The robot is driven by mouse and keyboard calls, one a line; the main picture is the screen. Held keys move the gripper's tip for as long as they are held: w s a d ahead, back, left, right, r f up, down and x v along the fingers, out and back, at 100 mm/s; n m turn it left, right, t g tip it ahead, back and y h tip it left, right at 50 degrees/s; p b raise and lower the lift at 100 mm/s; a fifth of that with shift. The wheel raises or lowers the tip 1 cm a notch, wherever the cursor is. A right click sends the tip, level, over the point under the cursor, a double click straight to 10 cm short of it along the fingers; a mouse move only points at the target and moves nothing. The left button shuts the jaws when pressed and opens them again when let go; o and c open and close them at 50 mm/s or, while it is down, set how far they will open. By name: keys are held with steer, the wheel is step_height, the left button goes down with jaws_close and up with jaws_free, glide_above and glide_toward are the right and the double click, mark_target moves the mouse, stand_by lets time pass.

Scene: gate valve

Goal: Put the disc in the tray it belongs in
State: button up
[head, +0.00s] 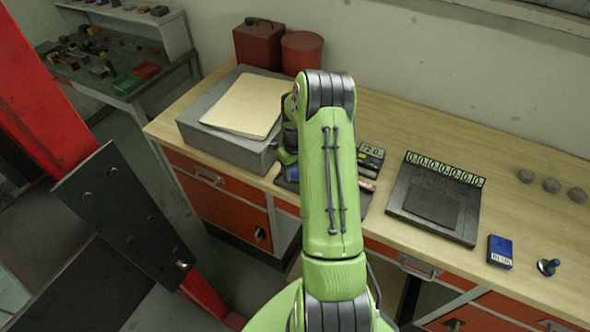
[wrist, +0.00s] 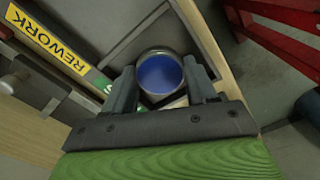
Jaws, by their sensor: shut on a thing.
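A round disc with a blue face and a metal-coloured rim (wrist: 159,73) sits between the two fingers of my gripper (wrist: 163,82), which is shut on it. In the wrist view a grey tray or divided surface (wrist: 130,48) lies under and beyond the disc, with a yellow REWORK label (wrist: 47,40) along its left side. Part of a green label (wrist: 108,88) shows left of the disc. In the head view my arm hides most of the gripper and much of a dark tray (head: 366,199) on the bench. I cannot tell whether the disc touches the tray.
A dark panel with a row of zeros (head: 435,200) lies right of my arm. A blue box (head: 500,251), a dark knob (head: 548,266) and grey balls (head: 551,185) are farther right. A grey box with a folder (head: 240,105) stands left. A red upright (head: 60,95) is at left.

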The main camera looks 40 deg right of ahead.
steer(key=shift+f, duration=0.1)
steer(key=o, duration=1.1)
steer(key=shift+c, duration=0.2)
